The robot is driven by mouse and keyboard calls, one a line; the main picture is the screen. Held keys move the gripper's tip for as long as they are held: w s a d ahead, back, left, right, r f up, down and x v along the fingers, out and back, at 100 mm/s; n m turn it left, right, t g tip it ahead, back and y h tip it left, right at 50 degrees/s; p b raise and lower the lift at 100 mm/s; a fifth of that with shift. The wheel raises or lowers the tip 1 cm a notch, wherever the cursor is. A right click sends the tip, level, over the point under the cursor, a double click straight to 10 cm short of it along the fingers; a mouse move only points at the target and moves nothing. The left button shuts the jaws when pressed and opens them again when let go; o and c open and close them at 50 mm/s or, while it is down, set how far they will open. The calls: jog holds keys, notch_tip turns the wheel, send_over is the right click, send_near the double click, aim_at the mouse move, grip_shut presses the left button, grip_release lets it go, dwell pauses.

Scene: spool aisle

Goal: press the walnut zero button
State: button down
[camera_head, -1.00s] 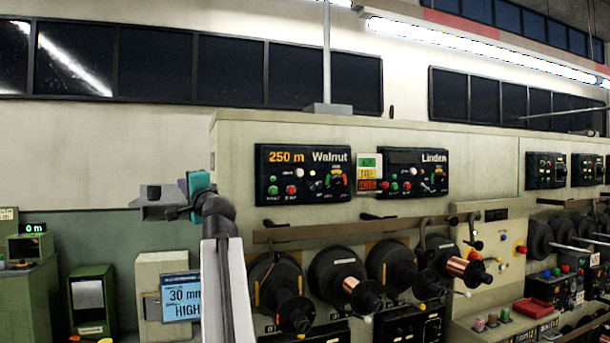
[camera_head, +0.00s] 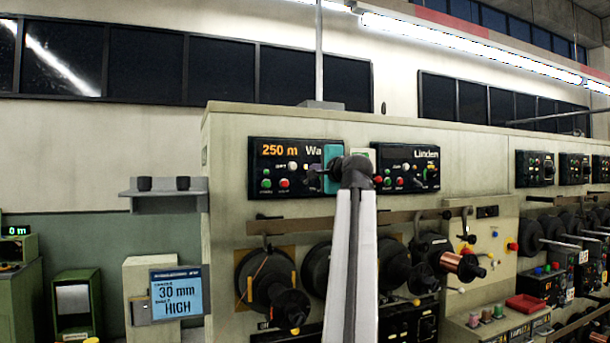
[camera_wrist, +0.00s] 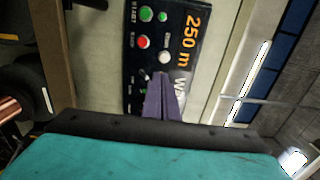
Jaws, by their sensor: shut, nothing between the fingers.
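The black Walnut panel (camera_head: 256,170) is on the machine's upper face, with an orange "250 m" readout. It has a white button (camera_head: 292,165), a green button (camera_head: 266,183) and a red button (camera_head: 284,183). The small labels are too blurred to tell surely which button is zero. In the wrist view the panel appears turned sideways, with the white button (camera_wrist: 165,57) just beyond my fingertips. My gripper (camera_wrist: 163,78) has purple fingers, shut and empty, in front of the panel. I cannot tell whether they touch it. My wrist hides the panel's right part in the head view.
The similar Linden panel (camera_head: 408,167) is to the right. A brown rail (camera_head: 280,226) runs below the panels, with several black spools (camera_head: 262,277) under it. A grey shelf (camera_head: 165,194) with two dark knobs is at left. A blue display (camera_head: 177,294) reads 30 mm HIGH.

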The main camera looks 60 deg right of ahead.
jog(key=shift+s, duration=0.2)
jog(key=shift+w, duration=0.1)
jog(key=p, duration=0.5)
send_near(294, 169)
jog(key=x, duration=0.4)
jog(key=shift+w+d, duration=0.25)
jog(key=shift+d, duration=0.05)
jog(key=shift+x, duration=0.75)
